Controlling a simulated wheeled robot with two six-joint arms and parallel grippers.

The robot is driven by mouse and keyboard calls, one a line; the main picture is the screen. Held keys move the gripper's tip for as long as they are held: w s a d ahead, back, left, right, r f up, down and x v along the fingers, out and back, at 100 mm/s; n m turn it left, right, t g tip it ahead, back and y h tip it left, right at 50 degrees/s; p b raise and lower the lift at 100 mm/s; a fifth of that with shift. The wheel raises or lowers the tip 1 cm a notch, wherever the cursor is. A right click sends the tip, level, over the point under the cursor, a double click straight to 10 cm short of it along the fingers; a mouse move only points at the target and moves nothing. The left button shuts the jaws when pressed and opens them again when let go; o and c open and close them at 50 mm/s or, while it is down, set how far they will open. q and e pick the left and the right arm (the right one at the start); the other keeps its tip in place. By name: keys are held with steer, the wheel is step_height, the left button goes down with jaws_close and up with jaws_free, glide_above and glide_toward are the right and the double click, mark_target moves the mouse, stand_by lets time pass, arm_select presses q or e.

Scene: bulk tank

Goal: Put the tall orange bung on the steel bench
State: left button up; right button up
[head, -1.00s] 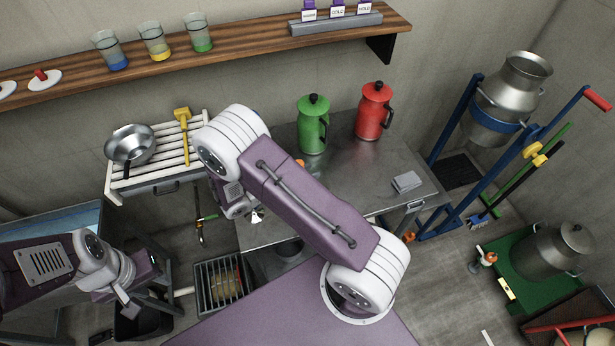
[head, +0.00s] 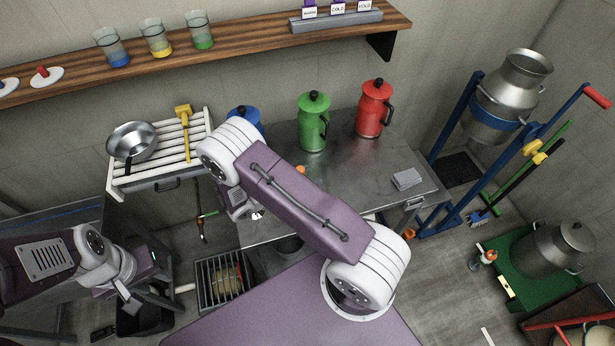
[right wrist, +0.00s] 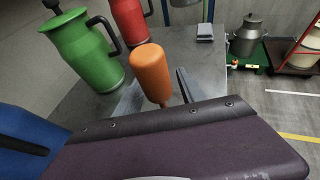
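The tall orange bung (right wrist: 152,72) stands between the fingers of my right gripper (right wrist: 158,98) in the right wrist view, and the gripper looks shut on it. In the head view only the bung's orange top (head: 300,170) shows past my right forearm, which hides its lower part and the fingertips. The bung is over the left-middle of the steel bench (head: 385,160); I cannot tell whether its foot touches the top. My left gripper (head: 129,304) hangs at the lower left, away from the bench; its fingers are too unclear to read.
A slatted rack (head: 160,180) holds a steel pan. The bench's right-middle is clear.

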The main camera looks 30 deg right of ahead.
steer(key=b+v, duration=0.2)
steer(key=v, duration=1)
steer(key=s+r+m+y, duration=0.1)
steer(key=s+m+y, duration=0.3)
steer(key=m, duration=0.6)
steer(key=s+r+m+g+y, duration=0.1)
steer(key=s+r+m+y, duration=0.1)
steer(key=s+m+y, duration=0.3)
steer(key=m+y, duration=0.4)
steer(key=m, duration=0.1)
steer(key=shift+s+d+y, duration=0.2)
steer(key=shift+d+y, duration=0.1)
steer(key=shift+d, duration=0.1)
steer(key=shift+s+d+r, duration=0.1)
steer(key=shift+r, duration=0.05)
